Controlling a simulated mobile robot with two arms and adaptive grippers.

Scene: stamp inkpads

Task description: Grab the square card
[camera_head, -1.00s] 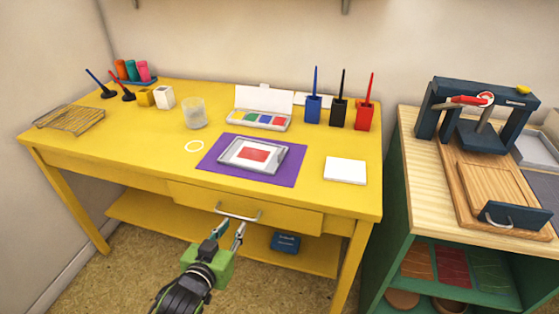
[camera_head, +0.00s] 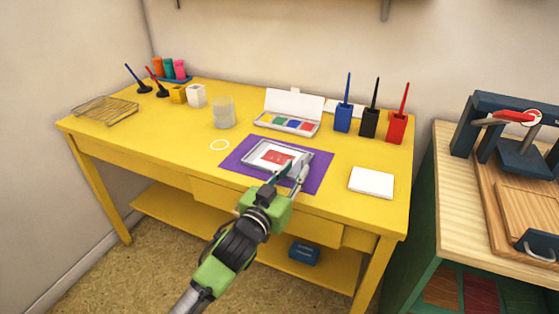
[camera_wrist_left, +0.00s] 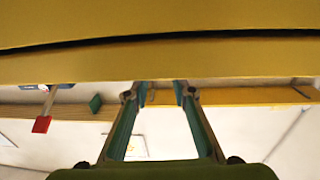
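A card with a red rectangle (camera_head: 276,158) lies in a shallow grey tray (camera_head: 250,157) on a purple mat (camera_head: 237,170). A plain white, squarish card or card stack (camera_head: 371,182) lies to the right of the mat. My left gripper (camera_head: 291,175) is open, its fingers apart at the tray's front right corner in the head view; the height gap is unclear. The wrist view shows both fingers (camera_wrist_left: 159,95) parallel with a gap, with neither card clearly recognisable. The gripper hides part of the tray and mat. My right gripper is out of view.
Behind the mat are an open inkpad box (camera_head: 290,121), a clear cup (camera_head: 223,113) and blue, black and red stamp holders (camera_head: 369,122). A wooden side table (camera_head: 450,190) with a press stands right.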

